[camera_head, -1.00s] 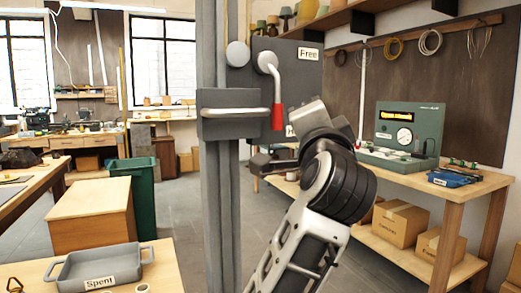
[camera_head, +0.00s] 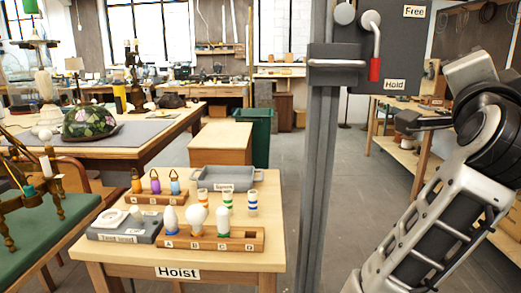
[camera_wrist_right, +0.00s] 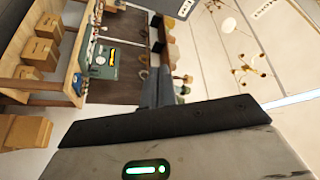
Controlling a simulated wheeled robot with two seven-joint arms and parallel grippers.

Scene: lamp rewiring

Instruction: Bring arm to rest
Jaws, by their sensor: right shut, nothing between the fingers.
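My right arm (camera_head: 440,200) rises from the lower right of the head view, bent at a dark wrist joint. Its gripper (camera_head: 420,123) points left, empty, in front of the wooden shelf bench and to the right of the hoist lever. In the right wrist view the grey fingers (camera_wrist_right: 157,80) are together with nothing between them. The red-handled lever (camera_head: 375,68) hangs down beside the "Hold" label, apart from the gripper. My left gripper is in neither view.
A grey post (camera_head: 318,170) stands left of my right arm. The Hoist table (camera_head: 185,258) holds bulbs, a grey tray (camera_head: 222,178) and small coloured parts. A green bin (camera_head: 256,135) stands behind. Open floor (camera_head: 345,180) lies around the post.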

